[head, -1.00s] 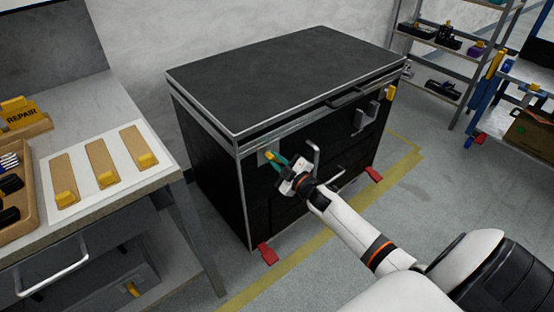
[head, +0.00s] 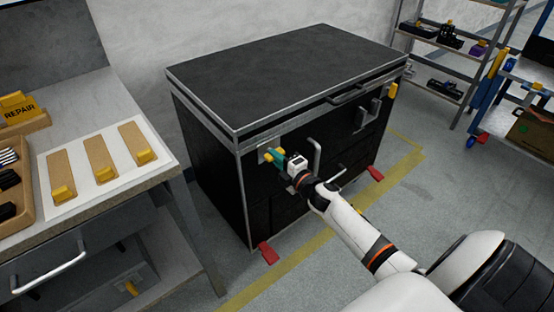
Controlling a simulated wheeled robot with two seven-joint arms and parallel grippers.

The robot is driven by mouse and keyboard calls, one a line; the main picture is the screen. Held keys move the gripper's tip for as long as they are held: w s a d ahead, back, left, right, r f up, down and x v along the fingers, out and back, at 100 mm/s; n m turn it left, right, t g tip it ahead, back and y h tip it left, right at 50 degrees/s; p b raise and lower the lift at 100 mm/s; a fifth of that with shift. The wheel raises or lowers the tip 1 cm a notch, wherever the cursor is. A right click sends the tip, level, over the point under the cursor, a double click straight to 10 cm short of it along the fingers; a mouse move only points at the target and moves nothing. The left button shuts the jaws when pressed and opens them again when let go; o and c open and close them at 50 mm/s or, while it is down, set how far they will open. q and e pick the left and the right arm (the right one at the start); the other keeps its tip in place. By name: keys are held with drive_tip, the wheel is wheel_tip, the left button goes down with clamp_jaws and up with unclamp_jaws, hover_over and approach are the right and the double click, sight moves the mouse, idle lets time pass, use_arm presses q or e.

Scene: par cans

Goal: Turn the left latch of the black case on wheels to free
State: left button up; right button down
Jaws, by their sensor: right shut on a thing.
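The black case on wheels (head: 290,75) stands against the wall with its lid down. Its left latch (head: 268,157) is yellow on a pale plate, high on the left of the front face. My right gripper (head: 278,159) has teal fingers and is shut on the left latch; the fingers hide part of it. Its exact angle is hard to tell at this size. The right latch (head: 392,91), also yellow, sits at the right end of the front. My left gripper is not in view.
A metal handle (head: 315,158) stands out just right of my gripper. Red wheel pedals (head: 268,253) show at the floor. A workbench (head: 110,210) with yellow-ended blocks is at the left, and shelves (head: 455,60) at the back right. Open floor lies in front of the case.

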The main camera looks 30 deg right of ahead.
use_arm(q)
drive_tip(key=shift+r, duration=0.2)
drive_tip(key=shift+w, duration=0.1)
use_arm(e)
drive_tip(key=shift+f+n, duration=0.1)
drive_tip(key=shift+n, duration=0.2)
drive_tip(key=c, duration=1.4)
unclamp_jaws()
drive_tip(key=shift+s, duration=0.15)
